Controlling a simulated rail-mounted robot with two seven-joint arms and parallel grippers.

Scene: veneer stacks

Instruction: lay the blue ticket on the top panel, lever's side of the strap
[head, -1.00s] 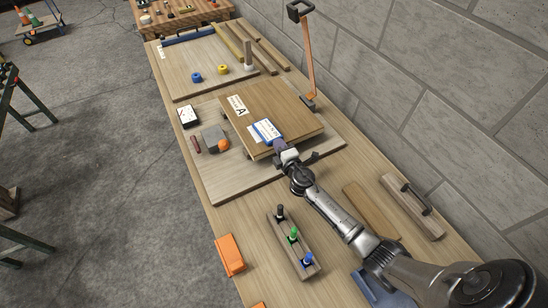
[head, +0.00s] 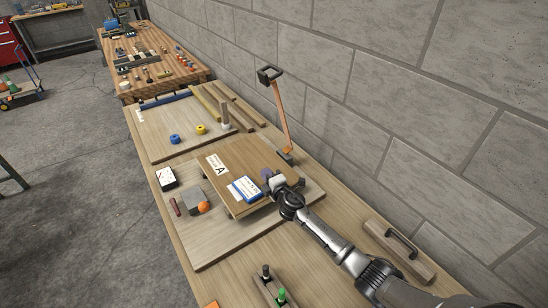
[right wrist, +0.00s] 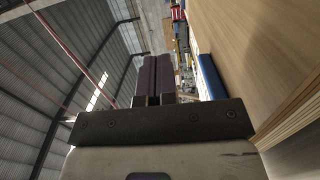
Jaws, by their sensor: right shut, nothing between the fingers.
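My right gripper (head: 267,174) is shut and empty, just right of the ticket and over or close to the panel. In the right wrist view its dark purple fingers (right wrist: 157,78) are together, with the panel side (right wrist: 250,60) at right. An orange lever (head: 280,115) with a black handle stands behind the stack. I cannot make out the strap. My left gripper is out of view.
A grey block (head: 188,194) and an orange ball (head: 204,207) sit left of the stack. A handled wooden block (head: 398,249) lies right of my arm, by the wall.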

